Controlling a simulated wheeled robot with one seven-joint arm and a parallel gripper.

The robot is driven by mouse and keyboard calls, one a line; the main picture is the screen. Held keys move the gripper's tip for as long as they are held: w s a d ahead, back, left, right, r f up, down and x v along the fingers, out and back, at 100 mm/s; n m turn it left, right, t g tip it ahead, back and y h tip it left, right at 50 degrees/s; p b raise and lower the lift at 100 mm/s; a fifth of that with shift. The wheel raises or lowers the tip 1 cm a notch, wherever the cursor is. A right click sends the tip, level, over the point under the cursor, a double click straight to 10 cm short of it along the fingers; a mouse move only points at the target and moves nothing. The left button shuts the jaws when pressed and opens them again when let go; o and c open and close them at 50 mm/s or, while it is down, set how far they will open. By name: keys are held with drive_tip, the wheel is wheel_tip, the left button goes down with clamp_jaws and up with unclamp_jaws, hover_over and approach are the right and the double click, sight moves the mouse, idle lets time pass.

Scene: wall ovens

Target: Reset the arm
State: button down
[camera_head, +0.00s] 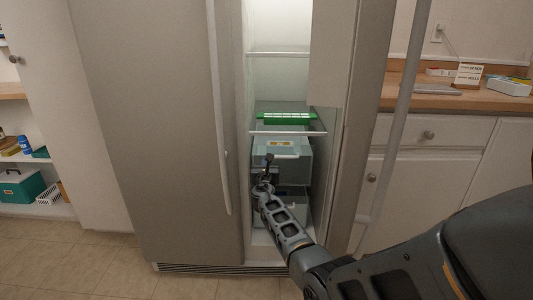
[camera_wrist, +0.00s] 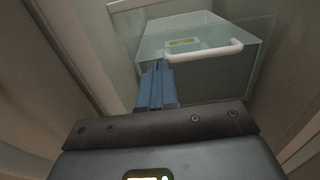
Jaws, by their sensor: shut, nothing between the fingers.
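My gripper (camera_head: 269,160) is at the end of my extended arm, which reaches into the open, narrow compartment of a tall grey refrigerator (camera_head: 160,130). In the wrist view my gripper (camera_wrist: 155,68) shows two bluish fingers shut together with nothing between them. The fingertips are close to the left end of a white bar handle (camera_wrist: 205,51) on a clear drawer (camera_wrist: 215,78). I cannot tell whether they touch it. The drawer also shows in the head view (camera_head: 295,148), behind and above my gripper.
A green tray (camera_head: 287,118) lies on a shelf above the drawer. The open right door (camera_head: 362,110) and the closed left door's long handle (camera_head: 218,110) flank the opening closely. A counter (camera_head: 390,98) stands at the right. Tiled floor (camera_head: 80,262) is clear at the front left.

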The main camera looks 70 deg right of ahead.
drive_tip(key=shift+p+v, duration=0.55)
drive_tip(key=shift+v, duration=1.75)
